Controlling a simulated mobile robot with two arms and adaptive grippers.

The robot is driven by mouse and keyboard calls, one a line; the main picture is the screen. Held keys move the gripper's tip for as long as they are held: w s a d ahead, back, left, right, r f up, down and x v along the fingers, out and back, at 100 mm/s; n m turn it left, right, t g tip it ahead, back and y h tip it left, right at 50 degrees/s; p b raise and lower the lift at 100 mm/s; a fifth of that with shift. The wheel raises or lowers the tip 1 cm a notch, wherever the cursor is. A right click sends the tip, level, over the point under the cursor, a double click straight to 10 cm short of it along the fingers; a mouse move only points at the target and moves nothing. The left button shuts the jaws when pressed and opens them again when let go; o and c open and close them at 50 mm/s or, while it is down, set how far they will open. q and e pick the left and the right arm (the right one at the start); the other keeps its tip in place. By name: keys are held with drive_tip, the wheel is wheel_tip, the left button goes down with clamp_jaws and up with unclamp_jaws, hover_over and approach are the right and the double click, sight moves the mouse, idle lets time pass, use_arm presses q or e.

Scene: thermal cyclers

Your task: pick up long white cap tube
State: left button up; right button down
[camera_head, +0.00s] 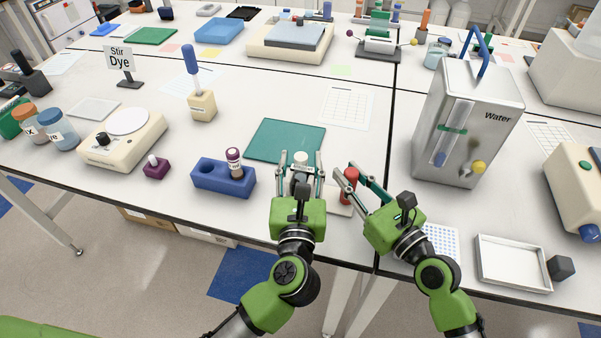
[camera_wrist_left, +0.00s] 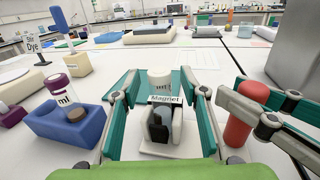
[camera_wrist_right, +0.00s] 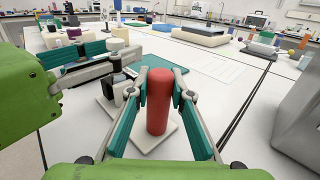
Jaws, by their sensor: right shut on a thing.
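The white-capped tube (camera_head: 300,159) stands upright at the magnet holder, between the fingers of my left gripper (camera_head: 301,157). In the left wrist view the tube (camera_wrist_left: 160,80) shows behind the "Magnet" sign (camera_wrist_left: 165,99), with a gap to the finger on each side; its lower part is hidden. The left gripper is open. My right gripper (camera_wrist_right: 162,75) is shut on an upright red cylinder (camera_wrist_right: 158,105), which also shows in the head view (camera_head: 348,190). The cylinder stands by the edge of the pale base (camera_wrist_right: 150,143) of the magnet holder.
A blue rack (camera_head: 223,179) with a purple-capped tube (camera_head: 234,158) is left of my left gripper. A green mat (camera_head: 285,138) lies behind the grippers. The metal water dispenser (camera_head: 466,125) stands at right. A white tray (camera_head: 513,262) lies near the front edge.

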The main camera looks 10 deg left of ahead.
use_arm(q)
drive_tip(key=shift+w, duration=0.25)
clamp_jaws()
drive_tip(key=shift+r, duration=0.1)
wheel_tip(320, 180, up, 10)
drive_tip(key=shift+f, duration=0.1)
drive_tip(key=shift+s, duration=0.1)
use_arm(e)
drive_tip(key=c, duration=1.7)
unclamp_jaws()
drive_tip(key=shift+s+d, duration=0.1)
